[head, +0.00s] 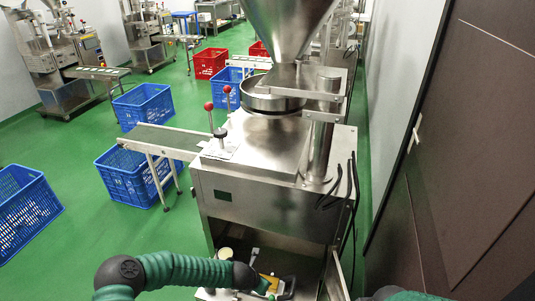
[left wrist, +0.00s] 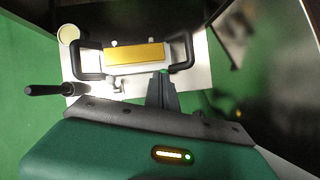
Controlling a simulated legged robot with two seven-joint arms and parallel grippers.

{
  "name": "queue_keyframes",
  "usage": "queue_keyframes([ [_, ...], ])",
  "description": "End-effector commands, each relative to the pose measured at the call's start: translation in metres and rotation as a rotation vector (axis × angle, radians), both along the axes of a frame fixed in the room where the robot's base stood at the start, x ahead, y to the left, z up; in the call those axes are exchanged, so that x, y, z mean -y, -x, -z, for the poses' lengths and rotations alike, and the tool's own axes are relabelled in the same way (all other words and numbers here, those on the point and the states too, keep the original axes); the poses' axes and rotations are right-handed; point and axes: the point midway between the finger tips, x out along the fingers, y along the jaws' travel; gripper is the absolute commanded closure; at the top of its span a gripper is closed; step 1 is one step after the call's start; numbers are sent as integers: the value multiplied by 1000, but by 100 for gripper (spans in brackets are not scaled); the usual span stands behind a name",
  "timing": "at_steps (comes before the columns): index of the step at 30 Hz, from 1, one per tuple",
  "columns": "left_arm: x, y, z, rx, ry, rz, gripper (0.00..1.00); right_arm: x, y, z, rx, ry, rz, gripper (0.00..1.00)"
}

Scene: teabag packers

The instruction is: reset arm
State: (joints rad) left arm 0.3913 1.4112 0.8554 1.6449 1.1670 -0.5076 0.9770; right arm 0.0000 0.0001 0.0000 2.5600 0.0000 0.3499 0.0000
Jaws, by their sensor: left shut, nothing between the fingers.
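My left arm comes in from the lower left in the head view. My left gripper (left wrist: 163,78) shows in the left wrist view, its dark fingers together with nothing between them. The fingers lie over the near edge of a white plate (left wrist: 208,76), below a yellow block (left wrist: 134,54) set between two black handles. Whether the fingertips touch anything cannot be told. In the head view the wrist is low at the open front of a steel machine (head: 265,195) and partly hides the plate. Only a bit of my right arm shows at the bottom edge; its gripper is out of view.
A black-handled lever (left wrist: 45,90) and a round cream piece (left wrist: 68,34) sit by the plate. A conveyor (head: 165,138) juts left from the machine. Blue crates (head: 125,180) stand on the green floor (head: 110,235). A dark wall (head: 465,140) closes the right side.

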Motion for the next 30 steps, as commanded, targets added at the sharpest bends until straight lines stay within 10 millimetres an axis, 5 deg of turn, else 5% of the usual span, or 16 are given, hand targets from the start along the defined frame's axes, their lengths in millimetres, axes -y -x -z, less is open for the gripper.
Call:
queue_keyframes([
  [4,-1,6,-60,238,-238,544,100,0,0,0,0,0,0,100],
  [7,-16,34,-100,355,-444,1002,100,0,0,0,0,0,0,100],
  [15,-114,156,-195,342,-845,2018,100,0,0,0,0,0,0,100],
  [21,-161,225,-222,260,-891,2370,100,0,0,0,0,0,0,100],
  [30,-166,233,-224,250,-891,2410,100,0,0,0,0,0,0,100],
])
